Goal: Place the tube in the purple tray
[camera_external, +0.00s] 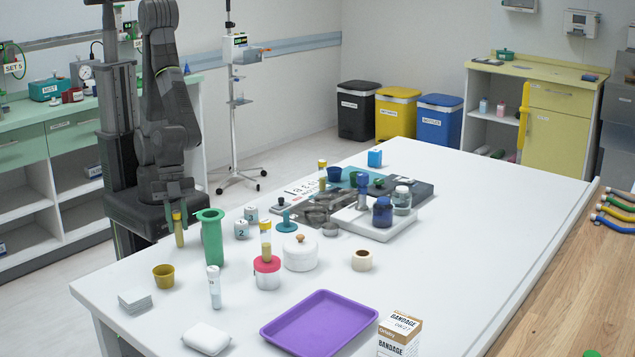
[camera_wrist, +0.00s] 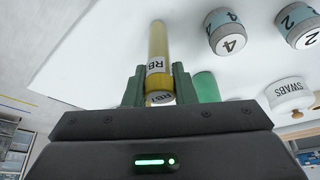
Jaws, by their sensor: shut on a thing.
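A slim yellow tube with a white label (camera_wrist: 157,55) is between the two green fingers of my gripper (camera_wrist: 157,85) in the wrist view. In the external view the tube (camera_external: 179,235) hangs upright under my gripper (camera_external: 176,208), at the table's left side, just left of a tall green cylinder. My gripper is shut on it. The purple tray (camera_external: 283,341) lies flat and empty near the front of the white table, well to the right and nearer the camera. The tray does not show in the wrist view.
Between tube and tray stand the green cylinder (camera_external: 211,240), a white-capped vial (camera_external: 214,288), a pink-rimmed jar (camera_external: 267,272) and a white lidded pot (camera_external: 300,254). A bandage box (camera_external: 399,335) stands right of the tray.

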